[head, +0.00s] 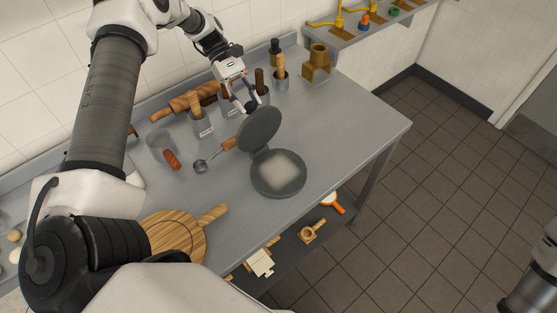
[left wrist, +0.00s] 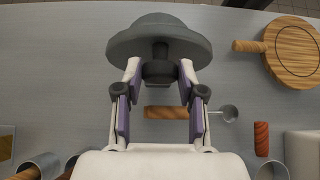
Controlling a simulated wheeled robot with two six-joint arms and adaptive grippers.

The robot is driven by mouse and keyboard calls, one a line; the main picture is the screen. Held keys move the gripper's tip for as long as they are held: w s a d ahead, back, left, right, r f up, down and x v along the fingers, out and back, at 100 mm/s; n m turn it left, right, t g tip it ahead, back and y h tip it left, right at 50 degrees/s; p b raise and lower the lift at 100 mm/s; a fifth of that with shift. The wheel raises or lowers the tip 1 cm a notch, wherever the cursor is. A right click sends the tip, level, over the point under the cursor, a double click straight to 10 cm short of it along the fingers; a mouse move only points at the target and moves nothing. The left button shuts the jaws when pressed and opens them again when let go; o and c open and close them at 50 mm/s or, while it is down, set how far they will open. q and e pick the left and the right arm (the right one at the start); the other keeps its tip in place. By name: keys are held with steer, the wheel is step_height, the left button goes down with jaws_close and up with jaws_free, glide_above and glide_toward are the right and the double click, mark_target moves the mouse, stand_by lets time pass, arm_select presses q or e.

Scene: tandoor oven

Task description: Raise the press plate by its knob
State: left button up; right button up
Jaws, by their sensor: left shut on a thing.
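The grey press stands on the steel table with its round press plate (head: 259,128) raised and tilted back on its hinge. Its lower plate (head: 279,186) lies open, with a pale, flat patch on it. My left gripper (head: 246,104) is behind the raised plate, coming from the back left. In the left wrist view the dark knob (left wrist: 160,72) sits between the two fingertips, and the gripper is shut on it. The back of the press plate (left wrist: 160,36) shows just beyond. My right gripper is not in view.
A ladle (head: 203,164) lies left of the press, and a round wooden board (head: 178,236) is at the front. Several metal cups with wooden tools, including one cup (head: 202,124), stand along the back. The table's right end (head: 360,125) is clear.

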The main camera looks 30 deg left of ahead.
arm_select(q)
steer(key=shift+w+a+f, duration=0.2)
steer(key=shift+a+f, duration=0.1)
steer(key=shift+a, duration=0.4)
steer(key=shift+w+a+f+b, duration=0.15)
steer(key=shift+a+f+b, duration=0.3)
steer(key=shift+b, duration=0.45)
steer(key=o, duration=0.6)
steer(key=shift+a+r, duration=0.1)
steer(key=shift+r, duration=0.2)
steer(key=shift+o, duration=1.3)
steer(key=shift+w, duration=0.1)
